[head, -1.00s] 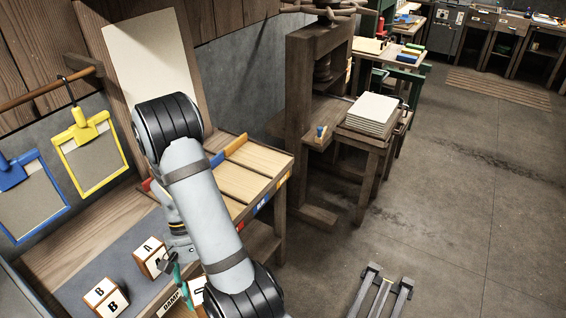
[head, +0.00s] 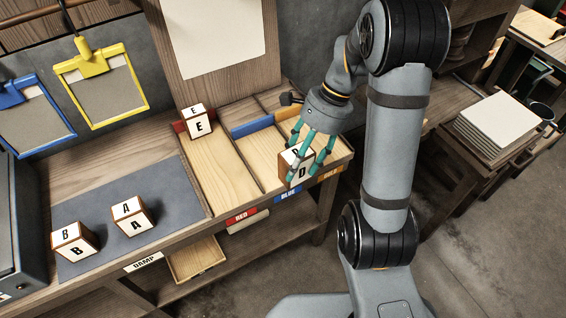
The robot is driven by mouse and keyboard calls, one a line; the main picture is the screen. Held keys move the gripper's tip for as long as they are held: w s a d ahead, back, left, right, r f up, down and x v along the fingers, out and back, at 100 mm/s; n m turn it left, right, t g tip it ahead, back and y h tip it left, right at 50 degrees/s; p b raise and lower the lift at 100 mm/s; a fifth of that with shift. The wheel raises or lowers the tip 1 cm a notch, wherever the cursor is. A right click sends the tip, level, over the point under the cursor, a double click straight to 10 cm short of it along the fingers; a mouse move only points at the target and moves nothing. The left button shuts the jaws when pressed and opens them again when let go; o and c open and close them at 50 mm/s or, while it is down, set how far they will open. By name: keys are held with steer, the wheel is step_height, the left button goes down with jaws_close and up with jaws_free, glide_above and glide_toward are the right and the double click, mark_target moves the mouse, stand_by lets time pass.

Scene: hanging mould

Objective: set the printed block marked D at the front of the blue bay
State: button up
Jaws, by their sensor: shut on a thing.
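The block marked D (head: 287,163) is wooden with white lettered faces and is in my gripper (head: 305,160), whose teal fingers close around it. It is at the front of the blue bay (head: 262,150), just behind the BLUE label (head: 288,196). I cannot tell whether its underside touches the bay floor. The fingers hide part of its faces. The blue bay has a blue strip (head: 252,127) at its back and lies between the red bay (head: 215,170) and the bay with the orange strip.
The block marked E (head: 198,121) stands at the back of the red bay. Blocks A (head: 133,216) and B (head: 75,241) stand on the grey mat (head: 170,185) at left. A paper stack (head: 497,122) sits on a stool at right. Yellow and blue frames hang behind.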

steer(key=shift+w+a+r+m, duration=0.2)
steer(key=shift+w+a, duration=0.2)
steer(key=shift+a, duration=0.15)
steer(key=shift+w+a+r+m, duration=0.1)
steer(key=shift+w+a+m, duration=0.1)
steer(key=shift+w+a, duration=0.25)
steer(key=shift+w+a+f+p, duration=0.5)
steer(key=shift+w+f+p, duration=0.25)
steer(key=shift+w+f, duration=0.95)
steer(key=shift+w+a+f+p, duration=0.5)
steer(key=shift+w+f+p, duration=0.25)
steer(key=shift+w+f, duration=0.95)
steer(key=shift+w+a+f+p, duration=0.5)
steer(key=shift+w+f+p, duration=0.25)
steer(key=shift+w+f, duration=0.95)
steer(key=shift+s+f, duration=0.15)
steer(key=shift+s, duration=0.05)
steer(key=shift+f, duration=0.15)
steer(key=o, duration=1.3)
steer(key=shift+c, duration=0.2)
steer(key=b+v, duration=0.1)
steer(key=v, duration=1.1)
steer(key=shift+r+b, duration=0.25)
steer(key=shift+b, duration=0.15)
